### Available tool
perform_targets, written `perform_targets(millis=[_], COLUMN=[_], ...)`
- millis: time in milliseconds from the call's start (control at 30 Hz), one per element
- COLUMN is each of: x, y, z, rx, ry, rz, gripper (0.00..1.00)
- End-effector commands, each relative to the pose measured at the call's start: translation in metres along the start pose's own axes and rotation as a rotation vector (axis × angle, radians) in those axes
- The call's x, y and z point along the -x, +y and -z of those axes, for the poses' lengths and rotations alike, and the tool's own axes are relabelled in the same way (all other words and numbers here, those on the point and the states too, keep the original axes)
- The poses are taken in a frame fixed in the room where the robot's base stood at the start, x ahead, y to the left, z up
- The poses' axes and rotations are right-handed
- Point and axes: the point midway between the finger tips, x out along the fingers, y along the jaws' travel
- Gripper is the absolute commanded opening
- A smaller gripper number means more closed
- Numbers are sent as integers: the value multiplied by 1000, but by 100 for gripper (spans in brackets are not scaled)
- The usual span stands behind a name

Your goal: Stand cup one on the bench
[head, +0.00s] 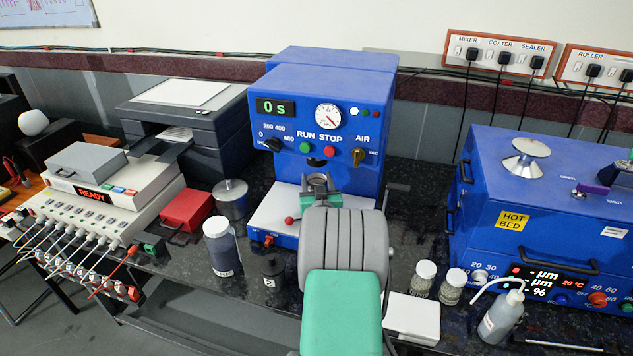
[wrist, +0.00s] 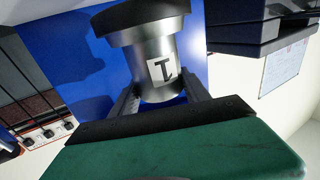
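Cup one (wrist: 163,55), a silver cylinder with a white label reading 1 and a wider dark end, fills the middle of the wrist view. My gripper (wrist: 160,85) is shut on it, with one dark finger against each side. The wrist picture is upside down; the label is too, so the cup looks upright. In the head view my gripper (head: 318,184) is in front of the blue RUN/STOP machine (head: 350,85), and the cup is mostly hidden there. The dark speckled bench (head: 412,238) lies below.
A dark cup labelled 2 (head: 272,272), a dark bottle (head: 221,247) and a metal pot (head: 231,198) stand left of my arm. Right are two jars (head: 424,278), a white box (head: 412,318) and a wash bottle (head: 501,318). Bench right of the machine is clear.

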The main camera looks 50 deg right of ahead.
Motion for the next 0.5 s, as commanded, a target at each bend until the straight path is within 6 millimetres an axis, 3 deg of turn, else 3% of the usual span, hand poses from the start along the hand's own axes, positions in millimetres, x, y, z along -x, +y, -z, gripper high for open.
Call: perform_targets(millis=[200, 500], x=[0, 0], y=[0, 0], z=[1, 3], rx=[0, 0], ry=[0, 0], rz=[0, 0], gripper=[73, 74])
